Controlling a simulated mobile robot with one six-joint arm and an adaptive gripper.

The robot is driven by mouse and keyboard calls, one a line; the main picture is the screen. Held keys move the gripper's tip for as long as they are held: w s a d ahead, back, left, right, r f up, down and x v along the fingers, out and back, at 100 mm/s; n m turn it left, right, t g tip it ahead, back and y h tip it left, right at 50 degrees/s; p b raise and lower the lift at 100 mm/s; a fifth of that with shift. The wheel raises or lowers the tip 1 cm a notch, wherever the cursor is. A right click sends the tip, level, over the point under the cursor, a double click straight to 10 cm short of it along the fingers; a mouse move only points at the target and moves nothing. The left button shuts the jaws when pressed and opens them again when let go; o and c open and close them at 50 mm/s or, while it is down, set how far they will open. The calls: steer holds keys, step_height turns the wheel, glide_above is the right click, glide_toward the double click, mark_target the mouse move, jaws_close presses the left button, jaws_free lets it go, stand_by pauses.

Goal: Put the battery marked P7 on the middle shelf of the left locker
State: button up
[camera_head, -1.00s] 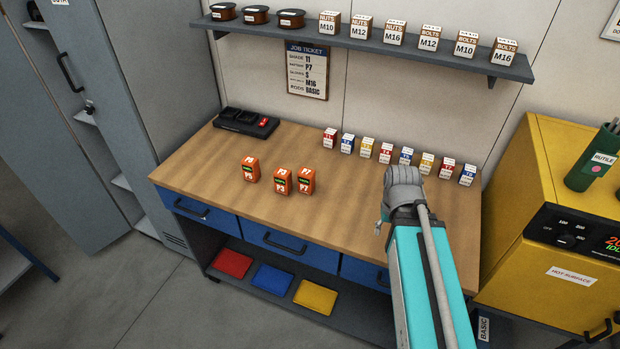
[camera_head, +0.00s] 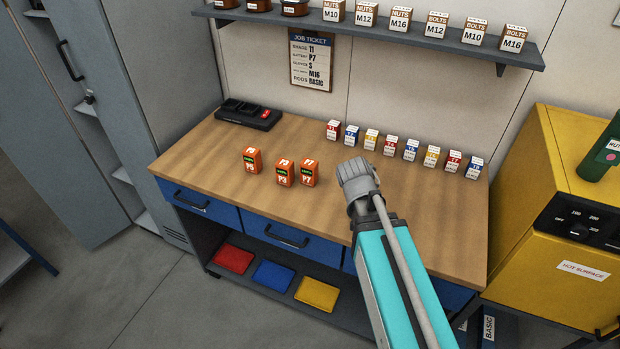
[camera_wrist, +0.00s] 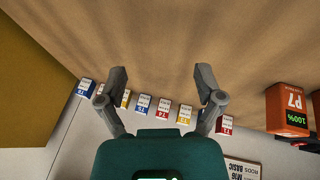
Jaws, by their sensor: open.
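The orange battery marked P7 (camera_head: 309,173) stands upright on the workbench, the rightmost of three orange batteries. In the wrist view the P7 battery (camera_wrist: 286,110) is at the right edge, outside my fingers, with a green 100% display. My gripper (camera_wrist: 161,76) is open and empty over the bench, fingers spread. In the head view my arm's end is to the right of P7 and apart from it; the fingers are hidden there. The grey locker (camera_head: 125,70) is at the left of the head view, with shelf edges (camera_head: 122,175) showing in a gap; its interior is mostly hidden.
Batteries marked P3 (camera_head: 284,173) and probably P5 (camera_head: 252,160) stand close to P7. A row of small boxes (camera_head: 388,145) lines the bench back. A dark charger (camera_head: 248,114) is at the back left. The wall shelf (camera_head: 400,45) overhangs. A yellow cabinet (camera_head: 560,210) stands right.

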steer(key=w+a+m+t+h+b, duration=0.15)
steer(key=w+a+t+b, duration=0.35)
steer(key=a, duration=0.6)
steer(key=t+b, duration=0.2)
steer(key=t, duration=0.3)
glide_toward(307, 164)
steer(key=s, duration=0.3)
steer(key=shift+w+a+r+y, duration=0.2)
steer(key=shift+r+y, duration=0.05)
steer(key=shift+r, duration=0.15)
steer(key=shift+w, duration=0.1)
steer(key=b+x, duration=0.3)
steer(key=x, duration=0.4)
steer(key=shift+w+f, duration=0.1)
steer(key=shift+w, duration=0.05)
steer(key=shift+w+d+f, duration=0.15)
steer(key=shift+w+d, duration=0.1)
steer(key=shift+w, duration=0.3)
steer(key=shift+b+x, duration=0.95)
steer(key=shift+x, duration=1.6)
